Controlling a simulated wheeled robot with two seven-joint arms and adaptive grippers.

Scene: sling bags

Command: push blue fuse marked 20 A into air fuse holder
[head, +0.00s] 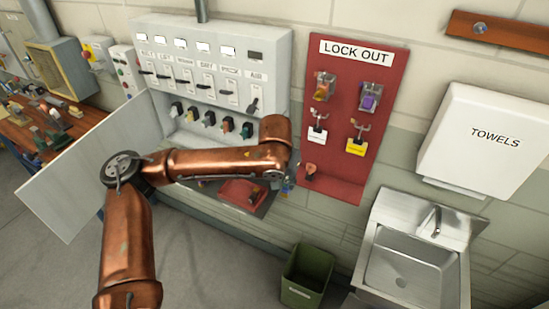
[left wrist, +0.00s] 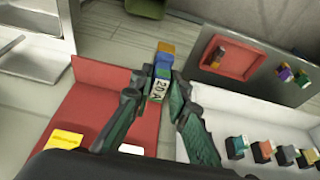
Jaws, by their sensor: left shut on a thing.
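My left gripper (left wrist: 160,84) is shut on the blue fuse (left wrist: 164,60). The fuse's white 20 A label faces the left wrist camera, and an orange patch shows at its far end. In the head view this gripper (head: 286,187) is mostly hidden behind my copper arm, between the cabinet and the red board. The grey cabinet (head: 270,78) has an AIR label at its right end and a row of fuses in holders (head: 228,124) below the switches. I cannot make out the air fuse holder; my arm covers part of that area. My right gripper is not in view.
A red tray (head: 240,192) sits on the shelf below the cabinet, with a fuse (left wrist: 217,55) in it. The cabinet door (head: 75,175) stands open. The red lock out board (head: 345,70), sink (head: 410,270) and green bin (head: 307,275) are to the right.

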